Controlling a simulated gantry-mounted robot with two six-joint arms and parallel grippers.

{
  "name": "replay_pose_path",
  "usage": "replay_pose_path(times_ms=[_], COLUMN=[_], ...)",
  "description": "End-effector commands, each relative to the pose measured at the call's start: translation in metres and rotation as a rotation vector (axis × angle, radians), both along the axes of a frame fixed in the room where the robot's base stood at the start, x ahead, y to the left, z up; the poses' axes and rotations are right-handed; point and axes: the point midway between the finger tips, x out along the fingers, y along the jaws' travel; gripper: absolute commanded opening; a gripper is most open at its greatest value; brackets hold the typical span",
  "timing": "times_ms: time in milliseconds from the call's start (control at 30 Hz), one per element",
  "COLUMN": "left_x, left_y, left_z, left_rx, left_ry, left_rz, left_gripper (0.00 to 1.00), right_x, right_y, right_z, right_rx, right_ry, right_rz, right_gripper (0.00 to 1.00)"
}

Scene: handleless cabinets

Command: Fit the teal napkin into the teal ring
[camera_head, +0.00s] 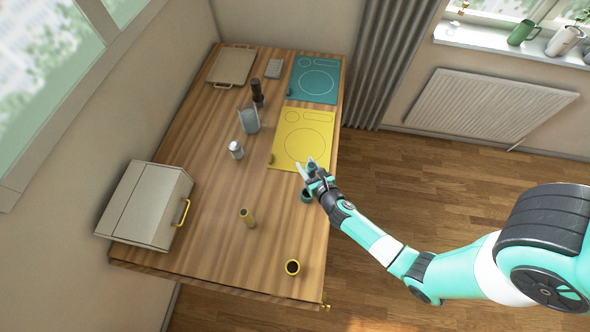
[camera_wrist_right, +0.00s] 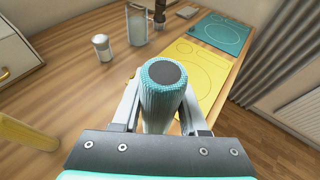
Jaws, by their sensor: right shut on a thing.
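The teal napkin (camera_wrist_right: 160,100) is a rolled, ribbed cylinder with a dark round centre at its end. My right gripper (camera_head: 311,170) is shut on it, with a finger on each side in the right wrist view (camera_wrist_right: 163,120). The napkin's teal end (camera_head: 311,166) shows between the fingers in the head view. The teal ring (camera_head: 306,196) sits on the table near its right edge, just below the gripper in the picture and partly hidden by the arm. I cannot tell the height of the napkin over the table. The ring is not visible in the right wrist view. My left gripper is not in view.
A yellow napkin (camera_head: 247,217) and yellow ring (camera_head: 292,267) stand nearer the front. Yellow (camera_head: 290,149) and teal (camera_head: 318,84) mats lie behind. A shaker (camera_head: 236,150), clear holder (camera_head: 249,120), dark mill (camera_head: 257,92) and cream box (camera_head: 146,207) are left. The table's front middle is mostly clear.

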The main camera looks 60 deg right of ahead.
Motion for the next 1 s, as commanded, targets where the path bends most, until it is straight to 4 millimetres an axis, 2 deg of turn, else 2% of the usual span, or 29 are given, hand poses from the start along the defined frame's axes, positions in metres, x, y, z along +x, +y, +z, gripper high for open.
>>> replay_pose_path(times_ms=[367, 800, 1000], left_x=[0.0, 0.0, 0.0], left_y=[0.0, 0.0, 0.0], left_z=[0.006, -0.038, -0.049], left_rx=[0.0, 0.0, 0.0], left_ry=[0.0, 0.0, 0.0], left_rz=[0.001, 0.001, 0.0], left_gripper=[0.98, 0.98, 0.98], right_x=[0.0, 0.0, 0.0], right_y=[0.001, 0.001, 0.001], right_z=[0.003, -0.045, -0.057], right_rx=[0.002, 0.001, 0.001], right_ry=[0.001, 0.001, 0.0], right_rz=[0.004, 0.003, 0.004], right_gripper=[0.03, 0.03, 0.03])
